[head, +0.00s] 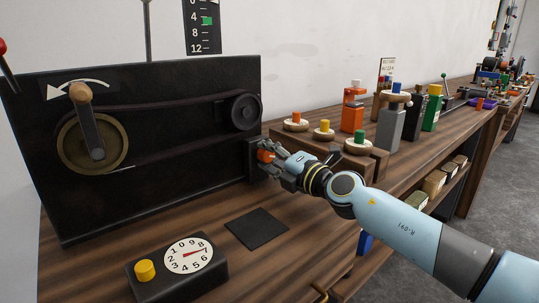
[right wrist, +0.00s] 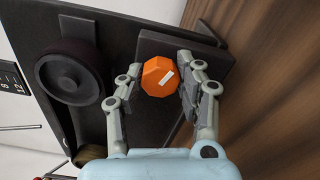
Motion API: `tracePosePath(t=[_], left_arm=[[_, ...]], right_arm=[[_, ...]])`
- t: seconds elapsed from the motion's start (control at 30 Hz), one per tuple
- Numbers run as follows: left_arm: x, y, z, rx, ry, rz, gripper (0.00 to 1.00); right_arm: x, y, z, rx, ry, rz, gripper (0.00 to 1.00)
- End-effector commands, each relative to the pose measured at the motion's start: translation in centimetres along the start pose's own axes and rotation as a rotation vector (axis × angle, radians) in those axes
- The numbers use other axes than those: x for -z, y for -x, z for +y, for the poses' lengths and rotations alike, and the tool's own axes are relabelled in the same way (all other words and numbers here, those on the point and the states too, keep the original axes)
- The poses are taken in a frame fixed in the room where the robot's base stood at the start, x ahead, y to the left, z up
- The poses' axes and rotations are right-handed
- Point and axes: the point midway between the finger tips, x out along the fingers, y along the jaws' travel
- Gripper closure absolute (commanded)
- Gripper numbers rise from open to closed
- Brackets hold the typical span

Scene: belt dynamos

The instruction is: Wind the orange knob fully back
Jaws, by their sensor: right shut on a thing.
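The orange knob (head: 265,156) sticks out from a small dark block at the right end of the black dynamo panel (head: 200,152). In the right wrist view the knob (right wrist: 161,77) is faceted, with a white mark on its face pointing to the upper right. My right gripper (head: 270,158) reaches in from the right, with its fingers on either side of the knob. In the right wrist view the gripper (right wrist: 160,82) is shut on the knob. My left gripper is not in view.
A brass crank wheel (head: 93,143) and a small black pulley (head: 245,112) share a belt on the panel. A dial box (head: 188,255) with a yellow button (head: 145,270) and a dark mat (head: 257,228) lie in front. Coloured blocks, including an orange one (head: 352,113), stand behind my right arm.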

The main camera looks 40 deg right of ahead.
Motion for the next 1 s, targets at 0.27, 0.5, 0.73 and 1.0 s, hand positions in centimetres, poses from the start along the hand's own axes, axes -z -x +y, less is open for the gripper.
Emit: tracePosePath(t=[0.27,0.5,0.73,1.0], left_arm=[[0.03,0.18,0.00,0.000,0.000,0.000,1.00],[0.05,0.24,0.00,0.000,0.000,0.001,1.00],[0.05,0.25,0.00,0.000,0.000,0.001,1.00],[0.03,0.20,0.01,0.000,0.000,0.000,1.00]], right_arm=[[0.09,0.06,-0.16,0.004,0.262,0.002,0.97],[0.11,0.07,-0.19,0.004,0.490,0.003,0.97],[0.14,0.08,-0.21,0.004,0.709,0.004,0.97],[0.18,0.10,-0.23,0.004,0.968,0.005,0.97]])
